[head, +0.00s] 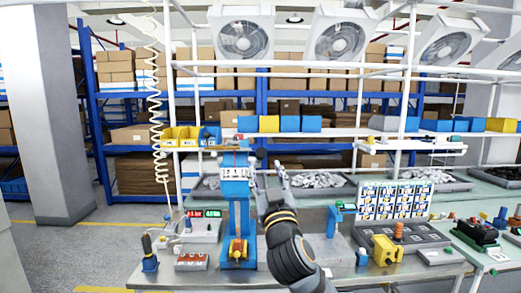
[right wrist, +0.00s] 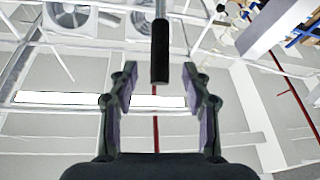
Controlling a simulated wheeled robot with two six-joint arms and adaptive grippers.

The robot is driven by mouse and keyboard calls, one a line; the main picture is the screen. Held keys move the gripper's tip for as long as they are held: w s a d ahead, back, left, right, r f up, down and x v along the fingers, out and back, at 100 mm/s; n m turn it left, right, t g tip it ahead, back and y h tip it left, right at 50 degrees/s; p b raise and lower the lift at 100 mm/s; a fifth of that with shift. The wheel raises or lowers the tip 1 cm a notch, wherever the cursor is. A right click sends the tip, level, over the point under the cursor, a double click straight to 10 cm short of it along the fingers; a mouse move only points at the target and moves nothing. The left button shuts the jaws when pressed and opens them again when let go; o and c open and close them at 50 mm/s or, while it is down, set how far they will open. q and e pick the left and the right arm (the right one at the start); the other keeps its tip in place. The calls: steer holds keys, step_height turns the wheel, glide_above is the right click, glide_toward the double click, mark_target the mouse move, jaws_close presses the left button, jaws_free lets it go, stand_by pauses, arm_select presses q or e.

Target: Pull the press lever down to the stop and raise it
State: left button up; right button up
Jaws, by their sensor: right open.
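My right gripper (head: 270,164) is open, raised just right of the press's upper part. In the right wrist view, the lever's dark handle (right wrist: 160,52) hangs from a grey rod between the two spread fingers of the right gripper (right wrist: 159,78). Gaps show on both sides of it, and I see no contact. In the head view the lever is too small to make out beside the gripper. My left gripper is not in view.
A red-and-grey terminal block (head: 191,261) and a black-handled tool on a blue base (head: 149,254) stand left of the press. A yellow fixture (head: 386,250) and a breaker panel (head: 394,200) stand to the right. Shelf bins (head: 280,124) hang behind.

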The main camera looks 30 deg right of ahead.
mark_target(261, 155)
steer(key=p+x, duration=0.3)
steer(key=x, duration=0.4)
steer(key=shift+r, duration=0.15)
steer(key=shift+w+d, duration=0.2)
steer(key=shift+w, duration=0.25)
jaws_close()
